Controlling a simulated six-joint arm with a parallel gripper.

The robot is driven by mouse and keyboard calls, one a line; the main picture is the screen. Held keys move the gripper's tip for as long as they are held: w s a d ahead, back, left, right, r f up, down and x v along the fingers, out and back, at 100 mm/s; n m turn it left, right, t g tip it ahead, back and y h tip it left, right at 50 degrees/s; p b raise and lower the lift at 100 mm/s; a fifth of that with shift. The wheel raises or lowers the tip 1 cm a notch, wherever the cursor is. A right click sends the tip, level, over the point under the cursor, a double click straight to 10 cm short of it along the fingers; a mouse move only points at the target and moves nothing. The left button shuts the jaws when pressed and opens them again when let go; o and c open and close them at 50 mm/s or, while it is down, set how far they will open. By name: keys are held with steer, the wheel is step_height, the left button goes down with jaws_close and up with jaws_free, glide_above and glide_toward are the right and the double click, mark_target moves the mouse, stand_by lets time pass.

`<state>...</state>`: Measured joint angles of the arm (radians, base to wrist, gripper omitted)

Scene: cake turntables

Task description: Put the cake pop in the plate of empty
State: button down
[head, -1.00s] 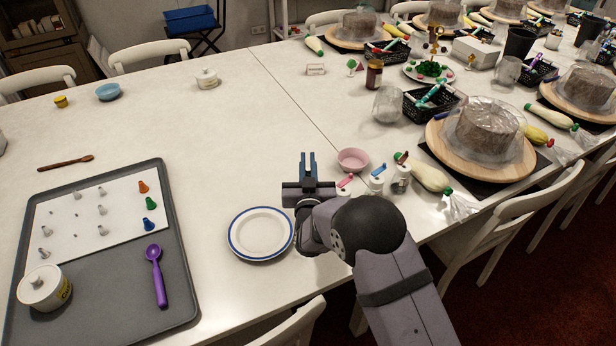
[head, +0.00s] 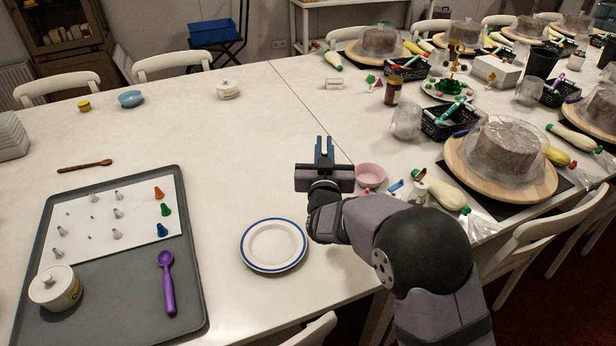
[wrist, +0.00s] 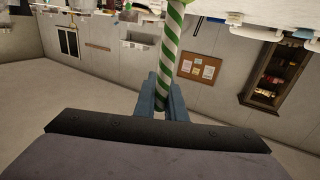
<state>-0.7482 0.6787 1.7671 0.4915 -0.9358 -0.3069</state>
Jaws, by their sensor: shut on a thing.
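My gripper (head: 324,150) is over the table, behind and right of the empty plate, and left of the pink bowl in the head view. In the wrist view its fingers (wrist: 162,97) are shut on a green-and-white striped stick, the cake pop's stick (wrist: 171,50). A bit of green shows at the stick's far end, cut off by the frame edge. I cannot make out the held cake pop in the head view. The empty plate (head: 274,244) is white with a blue rim and lies flat near the table's front edge.
A grey tray (head: 110,285) with piping tips and a purple scoop lies at left. A pink bowl (head: 371,175) and small bottles stand right of my gripper. Cakes on wooden turntables (head: 470,172) fill the right. The table's middle left is clear.

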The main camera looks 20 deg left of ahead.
steer(key=s+a+r+n+g+y+b, duration=0.1)
steer(key=s+a+r+y+b, duration=0.15)
steer(key=s+a, duration=0.45)
steer(key=s+a+r+n+g+y+b, duration=0.1)
steer(key=s+a+n+b, duration=0.1)
steer(key=s+a+b, duration=0.45)
steer(key=d+f+m+t+h+p, duration=0.1)
steer(key=d+f, duration=0.4)
steer(key=f, duration=0.7)
steer(key=shift+s+f+m+h+p, duration=0.2)
steer(key=shift+s+m+h+p, duration=0.15)
steer(key=shift+p, duration=0.35)
steer(key=shift+f, duration=0.2)
steer(key=c, duration=1.8)
jaws_free()
steer(key=shift+r, duration=0.1)
